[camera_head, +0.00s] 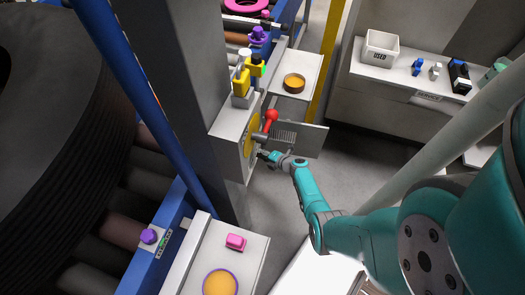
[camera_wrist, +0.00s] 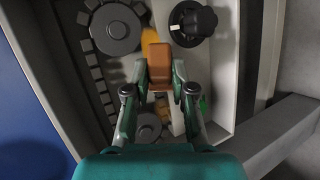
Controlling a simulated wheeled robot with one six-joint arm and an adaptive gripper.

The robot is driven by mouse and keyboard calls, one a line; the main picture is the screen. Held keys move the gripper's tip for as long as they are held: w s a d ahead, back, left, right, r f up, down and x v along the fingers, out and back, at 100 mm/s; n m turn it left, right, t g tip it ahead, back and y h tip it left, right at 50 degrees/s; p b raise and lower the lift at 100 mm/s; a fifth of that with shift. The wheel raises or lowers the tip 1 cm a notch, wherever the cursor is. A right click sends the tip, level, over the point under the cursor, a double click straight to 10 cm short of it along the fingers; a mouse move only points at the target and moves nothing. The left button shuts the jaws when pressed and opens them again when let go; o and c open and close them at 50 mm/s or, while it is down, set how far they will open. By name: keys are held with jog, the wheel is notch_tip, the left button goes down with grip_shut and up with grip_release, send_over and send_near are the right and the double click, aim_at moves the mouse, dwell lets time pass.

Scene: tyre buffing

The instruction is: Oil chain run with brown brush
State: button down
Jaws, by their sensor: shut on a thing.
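My gripper (camera_wrist: 160,85) is shut on a brown brush (camera_wrist: 160,62), seen between its fingers in the wrist view. The chain run (camera_wrist: 97,80) shows as a row of dark grey links at the left of the machine's open recess. A large dark sprocket (camera_wrist: 115,30) lies at the upper left and a smaller one (camera_wrist: 148,127) lower down, partly behind my fingers. The brush overlaps the recess in the picture; I cannot tell whether it touches anything. In the head view my gripper (camera_head: 268,156) is at the front of the grey machine housing (camera_head: 230,127), and the brush is too small to make out.
A black knob (camera_wrist: 190,22) sits right of the recess. A red-knobbed lever (camera_head: 270,117) and an opened plate (camera_head: 302,138) are close to my gripper. A shelf holds a round orange tin (camera_head: 294,82). A white USED bin (camera_head: 380,47) stands on the far counter.

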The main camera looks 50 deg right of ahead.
jog(key=s+a, duration=0.2)
jog(key=a, duration=0.6)
jog(key=shift+s+a, duration=0.15)
jog(key=shift+s, duration=0.25)
dwell(0.5)
jog(key=s+d, duration=0.2)
jog(key=s, duration=0.5)
jog(key=shift+s+d, duration=0.3)
jog(key=shift+d, duration=0.1)
jog(key=shift+w, duration=0.1)
dwell(0.8)
jog(key=w+a, duration=0.2)
jog(key=w, duration=0.4)
jog(key=shift+w+a, duration=0.3)
jog(key=shift+w, duration=0.05)
jog(key=shift+w+a, duration=0.1)
jog(key=shift+w, duration=0.2)
dwell(0.8)
